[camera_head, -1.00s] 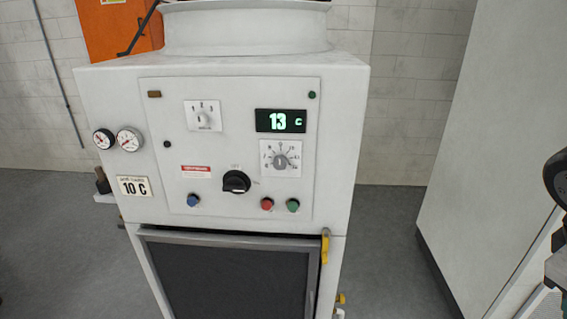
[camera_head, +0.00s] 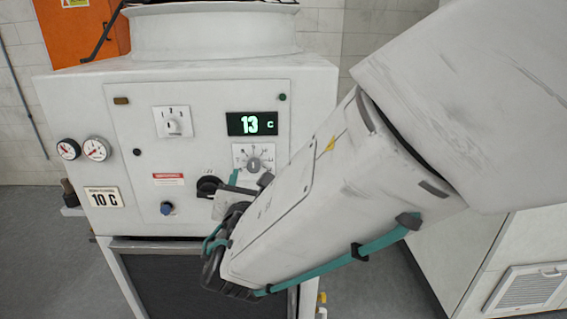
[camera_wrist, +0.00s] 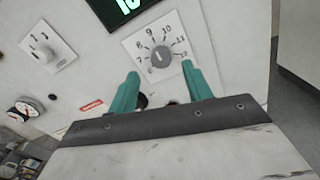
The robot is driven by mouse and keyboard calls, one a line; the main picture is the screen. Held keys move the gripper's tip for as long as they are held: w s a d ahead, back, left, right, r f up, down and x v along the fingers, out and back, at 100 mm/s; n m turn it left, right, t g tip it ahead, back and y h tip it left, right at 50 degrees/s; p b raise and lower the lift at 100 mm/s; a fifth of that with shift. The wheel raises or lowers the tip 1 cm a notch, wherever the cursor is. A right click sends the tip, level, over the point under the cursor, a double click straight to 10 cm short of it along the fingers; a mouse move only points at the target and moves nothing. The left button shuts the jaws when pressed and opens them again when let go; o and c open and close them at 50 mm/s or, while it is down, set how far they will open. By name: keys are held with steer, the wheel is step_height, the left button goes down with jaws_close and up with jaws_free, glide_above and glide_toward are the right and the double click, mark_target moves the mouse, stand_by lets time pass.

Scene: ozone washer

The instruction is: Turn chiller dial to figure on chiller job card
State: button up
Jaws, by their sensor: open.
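The chiller dial (camera_head: 254,163) is a round grey knob on a white numbered plate, below the display (camera_head: 252,124), which reads 13 C. The job card (camera_head: 104,197) at the panel's lower left reads 10 C. In the wrist view the dial (camera_wrist: 159,56) shows scale figures including 8, 9, 10, 11 and 12; I cannot read its pointer surely. My gripper (camera_wrist: 162,84) is open and empty, its two teal fingers apart, with the dial just beyond and between their tips. In the head view my gripper (camera_head: 250,180) is just below the dial and partly hidden by my arm.
A second white-plated knob (camera_head: 173,122) is at the upper left of the panel. A black rotary switch (camera_head: 208,186) is close left of my gripper, with a blue button (camera_head: 167,208) lower left. Two gauges (camera_head: 82,149) are at the far left. My arm covers the panel's lower right.

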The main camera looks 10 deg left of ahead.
mark_target(254, 168)
steer(key=x, duration=0.5)
steer(key=shift+w, duration=0.2)
steer(key=c, duration=1)
steer(key=m, duration=0.4)
steer(key=shift+d, duration=0.1)
steer(key=shift+m, duration=1.9)
